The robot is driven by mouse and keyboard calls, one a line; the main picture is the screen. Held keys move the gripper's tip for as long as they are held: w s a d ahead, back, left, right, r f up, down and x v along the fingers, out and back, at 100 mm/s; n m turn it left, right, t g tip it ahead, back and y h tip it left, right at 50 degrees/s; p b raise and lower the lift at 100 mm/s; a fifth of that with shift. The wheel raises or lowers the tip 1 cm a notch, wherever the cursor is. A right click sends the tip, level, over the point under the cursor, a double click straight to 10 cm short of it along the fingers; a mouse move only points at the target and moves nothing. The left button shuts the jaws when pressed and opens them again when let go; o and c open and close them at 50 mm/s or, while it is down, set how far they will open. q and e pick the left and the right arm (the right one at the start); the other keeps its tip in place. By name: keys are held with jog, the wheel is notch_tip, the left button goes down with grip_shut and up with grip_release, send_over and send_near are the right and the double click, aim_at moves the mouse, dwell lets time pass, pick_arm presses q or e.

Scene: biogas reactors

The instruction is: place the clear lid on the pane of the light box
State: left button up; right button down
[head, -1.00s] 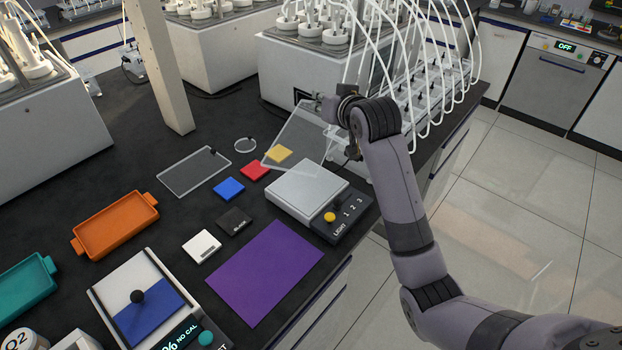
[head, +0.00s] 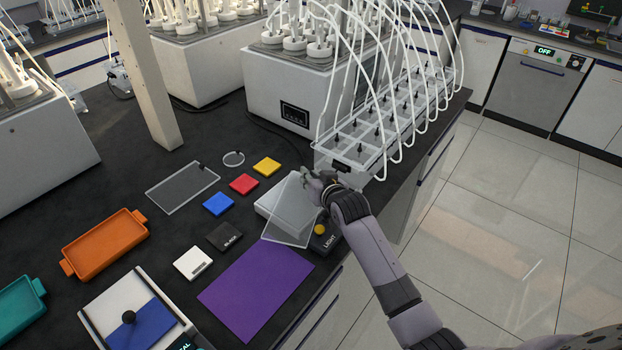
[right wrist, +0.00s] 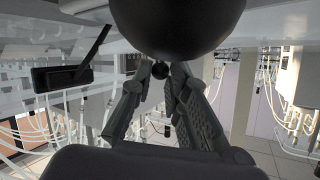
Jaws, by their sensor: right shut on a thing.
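My right gripper (head: 315,186) is shut on the clear lid (head: 284,234), near its upper right part in the head view. The lid hangs tilted in front of the light box (head: 267,202) and overlaps much of its pale pane. Whether it touches the pane cannot be told. The box's dark front panel has a yellow knob (head: 319,229) and the word LIGHT; the arm hides the rest. In the right wrist view, the fingers (right wrist: 160,74) close around a small dark knob, with clear sheet above. My left gripper is out of view.
Another clear plate (head: 183,187) lies on the black bench. Blue (head: 218,203), red (head: 244,184) and yellow (head: 266,167) tiles lie left of the light box. A purple sheet (head: 255,292) lies before it. A tubed rack (head: 350,151) stands close behind the gripper.

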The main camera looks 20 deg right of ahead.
jog(key=shift+f, duration=0.45)
jog(key=c, duration=1.5)
grip_release()
jog(key=shift+c, duration=0.2)
jog(key=v, duration=1.2)
jog(key=shift+a+b, duration=0.1)
jog(key=shift+b, duration=0.25)
